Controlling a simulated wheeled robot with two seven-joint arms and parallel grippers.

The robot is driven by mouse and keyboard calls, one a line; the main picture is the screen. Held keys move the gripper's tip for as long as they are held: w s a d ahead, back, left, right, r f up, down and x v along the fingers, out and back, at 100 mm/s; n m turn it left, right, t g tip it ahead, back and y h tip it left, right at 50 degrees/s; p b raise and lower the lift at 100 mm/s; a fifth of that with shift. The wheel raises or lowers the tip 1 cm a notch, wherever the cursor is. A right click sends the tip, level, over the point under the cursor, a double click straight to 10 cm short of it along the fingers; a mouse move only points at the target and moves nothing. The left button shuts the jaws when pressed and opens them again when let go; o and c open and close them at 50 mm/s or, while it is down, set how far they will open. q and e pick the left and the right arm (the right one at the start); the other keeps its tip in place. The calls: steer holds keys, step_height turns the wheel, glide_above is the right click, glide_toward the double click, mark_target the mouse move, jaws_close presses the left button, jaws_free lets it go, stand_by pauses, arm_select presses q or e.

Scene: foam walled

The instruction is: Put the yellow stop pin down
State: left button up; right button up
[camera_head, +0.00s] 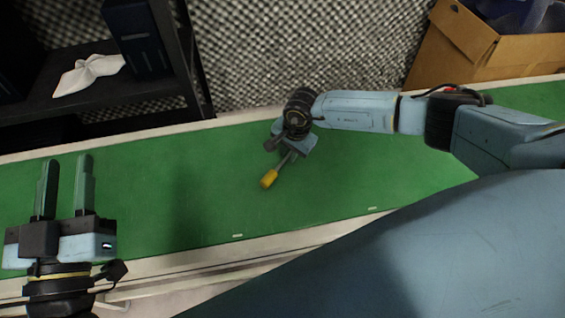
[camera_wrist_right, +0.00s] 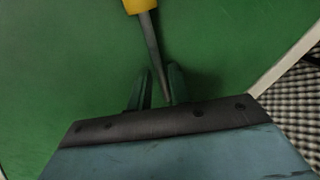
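The yellow stop pin has a yellow handle (camera_head: 269,178) and a thin grey shaft. My right gripper (camera_head: 289,152) is shut on the grey shaft, over the green table top (camera_head: 200,205). In the right wrist view the yellow handle (camera_wrist_right: 139,5) is at the top edge, and the shaft runs down between the two fingertips (camera_wrist_right: 159,72). The pin points away from the gripper, handle outward. I cannot tell whether the handle touches the table. My left gripper (camera_head: 65,165) is open and empty at the left, its two fingers parallel and apart.
The green surface around the pin is clear. A pale edge (camera_head: 225,250) runs along its near side. A dark shelf (camera_head: 110,90) with a white cloth-like thing (camera_head: 88,74) stands back left. A cardboard box (camera_head: 470,50) stands back right. A grey textured foam wall (camera_head: 290,50) is behind.

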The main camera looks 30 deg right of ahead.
steer(key=shift+c, duration=0.3)
jaws_close()
steer(key=shift+r, duration=0.1)
